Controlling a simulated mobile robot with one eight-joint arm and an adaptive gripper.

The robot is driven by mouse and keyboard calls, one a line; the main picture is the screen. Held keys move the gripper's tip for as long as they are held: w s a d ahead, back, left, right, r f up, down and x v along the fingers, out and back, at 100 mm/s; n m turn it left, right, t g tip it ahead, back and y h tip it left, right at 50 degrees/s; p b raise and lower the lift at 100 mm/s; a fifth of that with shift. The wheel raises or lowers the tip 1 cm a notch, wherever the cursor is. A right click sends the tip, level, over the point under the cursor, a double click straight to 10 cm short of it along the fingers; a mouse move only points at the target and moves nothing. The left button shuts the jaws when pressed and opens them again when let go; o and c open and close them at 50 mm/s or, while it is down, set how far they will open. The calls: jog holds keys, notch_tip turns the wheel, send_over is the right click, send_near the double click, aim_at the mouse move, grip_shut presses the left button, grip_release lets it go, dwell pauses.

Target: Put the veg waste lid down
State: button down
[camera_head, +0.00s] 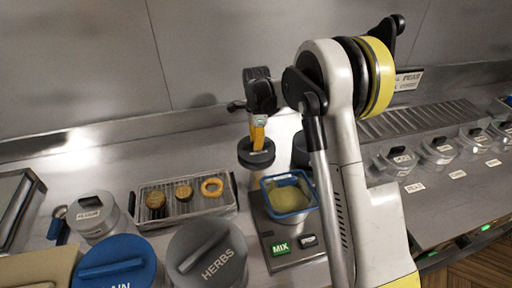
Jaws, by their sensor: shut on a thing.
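My gripper (257,137) points down over the back of the counter and is shut on a dark grey round lid (256,159), which I take to be the veg waste lid. No label on it can be read. The lid hangs about level, behind and left of the blue-rimmed tub. Whether its underside touches anything cannot be told. A dark round container (300,150) stands just right of the lid, partly hidden by my arm. Whether it is the veg waste container cannot be told.
The blue-rimmed tub (288,197) sits on a unit with a green MIX label (281,249). A wire-racked tray (186,221) with 3 food pieces lies left. A HERBS container (208,254) and a blue-lidded container (117,266) stand in front. Clear counter (130,160) lies at back left.

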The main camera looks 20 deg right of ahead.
jog(key=shift+f, duration=0.4)
jog(key=shift+r, duration=0.1)
jog(key=c, duration=1.9)
grip_release()
jog(key=shift+f, duration=0.2)
jog(key=o, duration=0.3)
jog(key=shift+o, duration=0.2)
